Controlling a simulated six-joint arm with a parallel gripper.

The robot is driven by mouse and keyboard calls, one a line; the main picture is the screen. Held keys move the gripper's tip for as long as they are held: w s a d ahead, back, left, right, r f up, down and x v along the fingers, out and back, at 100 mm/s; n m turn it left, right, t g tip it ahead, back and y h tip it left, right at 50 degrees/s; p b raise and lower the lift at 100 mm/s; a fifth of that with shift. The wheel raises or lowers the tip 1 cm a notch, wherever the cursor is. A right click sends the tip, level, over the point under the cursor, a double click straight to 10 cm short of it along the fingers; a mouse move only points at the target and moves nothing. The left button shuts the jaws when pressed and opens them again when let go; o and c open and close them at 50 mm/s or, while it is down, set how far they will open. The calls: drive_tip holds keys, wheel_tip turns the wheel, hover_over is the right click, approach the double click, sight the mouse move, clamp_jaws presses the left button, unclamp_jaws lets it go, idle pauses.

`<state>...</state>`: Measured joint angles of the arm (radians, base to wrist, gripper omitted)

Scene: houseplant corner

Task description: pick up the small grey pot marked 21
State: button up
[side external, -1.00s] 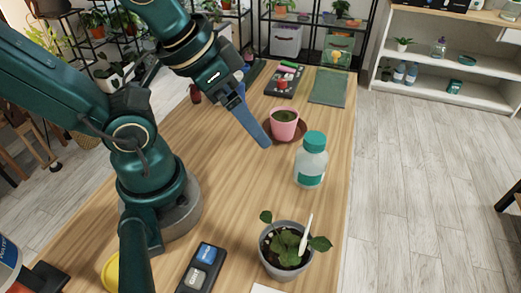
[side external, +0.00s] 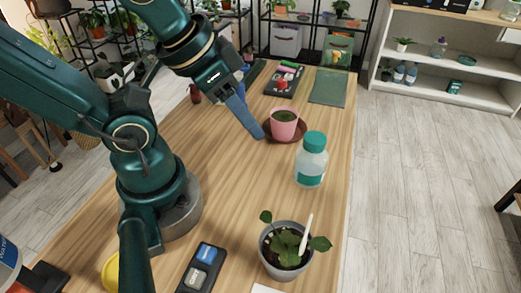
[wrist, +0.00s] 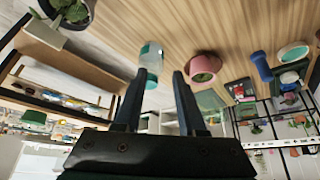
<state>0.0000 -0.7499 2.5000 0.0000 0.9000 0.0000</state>
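A grey pot (side external: 283,268) with a leafy plant and a white marker stands upright near the front right of the table; no number 21 is readable on it. What looks like the same pot shows at the top left of the wrist view (wrist: 78,20). My gripper (side external: 262,136) is above the table, close to the left side of a pink pot (side external: 284,126), well behind the grey pot. In the wrist view its two fingers (wrist: 159,74) are apart, with nothing held between them.
The pink pot is on a brown saucer (side external: 304,131). A clear bottle with a teal cap (side external: 312,160) stands between the pink and grey pots. A dark tray with two blocks (side external: 201,268) lies left of the grey pot. A green mat (side external: 328,87) lies at the back.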

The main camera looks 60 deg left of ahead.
drive_tip(key=g, duration=0.6)
hover_over(275, 224)
drive_tip(key=shift+m, duration=0.3)
drive_tip(key=f, duration=0.4)
drive_tip(key=shift+w+a+f, duration=0.1)
drive_tip(key=shift+w+f, duration=0.05)
drive_tip(key=shift+w, duration=0.05)
drive_tip(key=shift+s+f, duration=0.2)
drive_tip(key=shift+f, duration=2.45)
clamp_jaws()
